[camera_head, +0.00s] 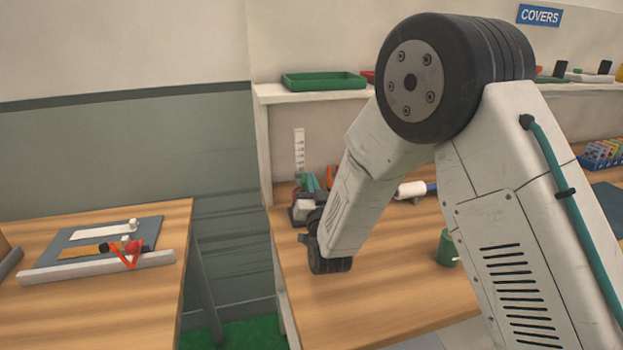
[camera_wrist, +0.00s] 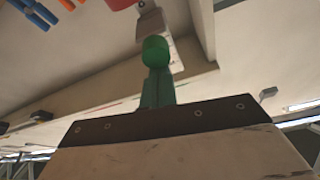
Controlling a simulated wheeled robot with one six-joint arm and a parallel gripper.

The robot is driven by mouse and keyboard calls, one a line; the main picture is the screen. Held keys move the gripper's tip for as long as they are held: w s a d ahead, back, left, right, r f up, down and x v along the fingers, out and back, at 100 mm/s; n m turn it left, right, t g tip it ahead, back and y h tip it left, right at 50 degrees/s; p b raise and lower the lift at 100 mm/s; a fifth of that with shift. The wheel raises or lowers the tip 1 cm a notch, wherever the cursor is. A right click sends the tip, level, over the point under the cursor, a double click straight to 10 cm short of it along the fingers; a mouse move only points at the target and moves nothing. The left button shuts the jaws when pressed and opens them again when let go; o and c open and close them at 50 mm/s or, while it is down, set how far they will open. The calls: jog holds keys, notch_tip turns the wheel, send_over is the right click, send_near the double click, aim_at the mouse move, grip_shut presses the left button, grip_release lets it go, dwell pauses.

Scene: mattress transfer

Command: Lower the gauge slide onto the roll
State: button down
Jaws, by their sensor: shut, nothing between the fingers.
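The gauge's white upright scale (camera_head: 299,150) with dark marks stands at the back left of the right-hand table, against the wall. My gripper (camera_head: 307,183) is low in front of the scale, mostly beside my forearm. In the wrist view my gripper's green fingers (camera_wrist: 156,62) are together and hold nothing. A grey block (camera_wrist: 150,20) and a red part (camera_wrist: 119,3) lie just beyond the fingertips; they may belong to the gauge slide. I cannot tell whether the fingers touch the block. The roll under the slide cannot be made out; a white cylinder (camera_head: 410,190) lies farther right, behind my arm.
A green cup (camera_head: 447,248) stands on the right-hand table (camera_head: 365,295). An orange piece (camera_head: 331,177) is close right of my gripper. A shelf with a green tray (camera_head: 323,82) is above. The left table (camera_head: 100,305) holds a grey board (camera_head: 75,236) with small parts.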

notch_tip(320, 180, down, 3)
jog(key=shift+r, duration=0.15)
notch_tip(320, 180, up, 4)
jog(key=d+v, duration=0.1)
jog(key=v, duration=0.9)
jog(key=w+d+r+g+h, duration=0.1)
jog(key=w+d+r+g, duration=0.2)
jog(key=d+r+g, duration=0.15)
jog(key=s+d+r+g+h, duration=0.1)
jog(key=s+d+r+g, duration=0.1)
jog(key=s+d+g, duration=0.5)
jog(key=s+d+r+g+h, duration=0.1)
jog(key=s+d+g, duration=0.2)
jog(key=s, duration=0.7)
jog(key=s+d+r+g, duration=0.1)
jog(key=s+d, duration=0.4)
jog(key=s, duration=0.5)
jog(key=s+d+r+g+h, duration=0.1)
jog(key=s+d+g, duration=0.3)
jog(key=s, duration=0.6)
jog(key=shift+s+d+r+g+h, duration=0.15)
jog(key=shift+s+d+g+h, duration=0.05)
jog(key=shift+d+g+h, duration=0.2)
